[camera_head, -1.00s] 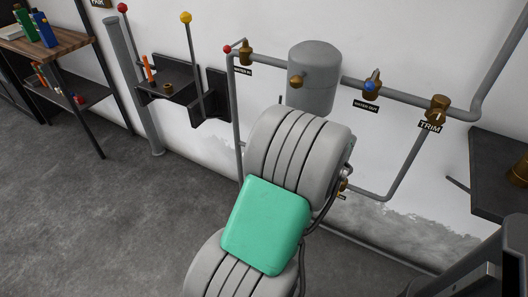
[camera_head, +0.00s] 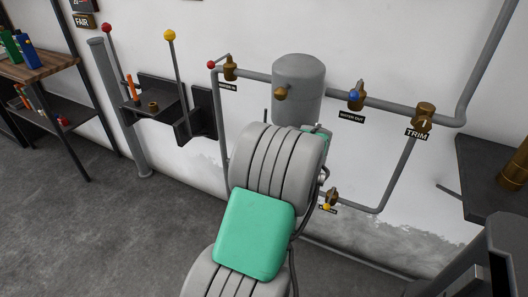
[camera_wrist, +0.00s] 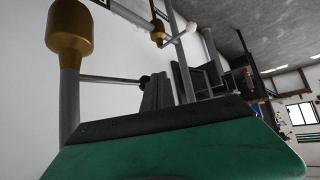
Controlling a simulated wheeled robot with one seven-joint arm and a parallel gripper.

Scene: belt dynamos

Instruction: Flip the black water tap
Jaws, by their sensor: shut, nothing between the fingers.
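No tap with a clearly black handle shows in the head view. The wall pipes there carry the red-knobbed WATER IN tap (camera_head: 230,68), the blue-knobbed WATER OUT tap (camera_head: 356,96), the TRIM tap (camera_head: 424,117) and a lower yellow-knobbed tap (camera_head: 331,198). In the wrist view a brass fitting (camera_wrist: 71,30) tops a grey pipe at the left, and a thin rod ends in a small dark knob (camera_wrist: 145,80); I cannot tell which tap this is. My gripper (camera_wrist: 165,122), green and black, fills the bottom of the wrist view, shut and empty.
A grey tank (camera_head: 298,88) hangs on the pipes. Black brackets with tall levers (camera_head: 177,85) stand left of it. A wooden shelf (camera_head: 50,66) is at far left, and a dark bench (camera_head: 490,165) at right. Floor at left is clear.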

